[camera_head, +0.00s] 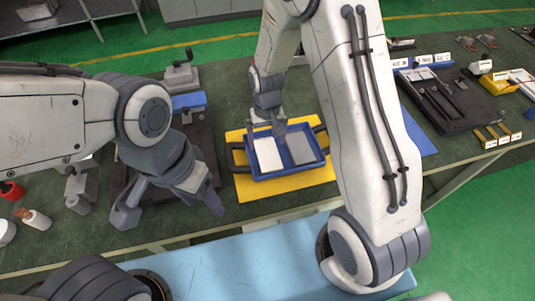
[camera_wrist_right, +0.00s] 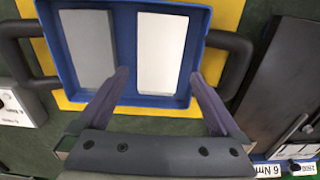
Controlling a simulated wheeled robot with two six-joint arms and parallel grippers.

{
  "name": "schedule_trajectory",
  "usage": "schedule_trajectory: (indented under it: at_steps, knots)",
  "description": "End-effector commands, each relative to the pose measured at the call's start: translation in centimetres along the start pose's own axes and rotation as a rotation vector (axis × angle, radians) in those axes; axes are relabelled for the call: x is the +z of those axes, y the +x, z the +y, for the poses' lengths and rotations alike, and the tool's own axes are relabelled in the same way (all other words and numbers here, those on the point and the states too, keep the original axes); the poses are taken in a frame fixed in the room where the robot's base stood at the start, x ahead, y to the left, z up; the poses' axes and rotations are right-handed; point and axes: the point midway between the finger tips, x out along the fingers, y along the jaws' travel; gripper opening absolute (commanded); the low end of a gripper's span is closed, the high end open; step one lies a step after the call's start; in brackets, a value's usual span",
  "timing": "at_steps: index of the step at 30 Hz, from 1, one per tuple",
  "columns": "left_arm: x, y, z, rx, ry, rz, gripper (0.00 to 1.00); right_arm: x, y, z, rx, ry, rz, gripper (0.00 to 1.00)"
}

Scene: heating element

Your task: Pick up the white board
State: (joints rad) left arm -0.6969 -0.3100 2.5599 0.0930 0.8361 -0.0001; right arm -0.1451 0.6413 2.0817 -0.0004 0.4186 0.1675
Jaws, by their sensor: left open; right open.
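The white board (camera_head: 267,155) lies flat in the left part of a blue tray (camera_head: 291,174), beside a grey board (camera_head: 301,149). In the right wrist view the white board (camera_wrist_right: 161,52) is on the right and the grey board (camera_wrist_right: 88,48) on the left. My right gripper (camera_head: 278,128) is over the tray's far edge. In its wrist view the open, empty fingers (camera_wrist_right: 159,77) straddle the near end of the white board; I cannot tell their height above it. My left gripper (camera_head: 170,210) is open and empty, near the table's front edge left of the tray.
The tray has black handles and sits on a yellow mat (camera_head: 243,187) on the green table. A dark fixture (camera_head: 200,140) stands left of it. A black tool tray (camera_head: 448,100) with labels is at the right. A red-capped item (camera_head: 11,191) is far left.

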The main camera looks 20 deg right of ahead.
Motion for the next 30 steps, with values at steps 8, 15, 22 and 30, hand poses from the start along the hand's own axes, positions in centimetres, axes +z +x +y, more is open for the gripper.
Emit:
schedule_trajectory:
  at_steps: [8, 15, 22, 30]
  knots:
    - [-0.1, -1.5, 0.1, 0.0, -0.001, 0.0, 0.62, 0.0, 3.0, 0.2, 0.001, 0.0, -0.006, 1.0]
    - [-0.1, -1.7, 0.1, 0.0, -0.001, 0.0, 0.62, -0.2, 5.1, 0.1, 0.0, -0.001, -0.001, 1.0]
    - [-0.1, -1.7, 0.1, 0.0, -0.001, 0.0, 0.62, -0.2, 5.2, 0.1, 0.0, -0.001, 0.0, 0.92]
    - [-0.1, -1.7, 0.1, 0.0, -0.001, 0.0, 0.62, -0.2, 5.1, 0.1, 0.0, -0.001, 0.0, 0.29]
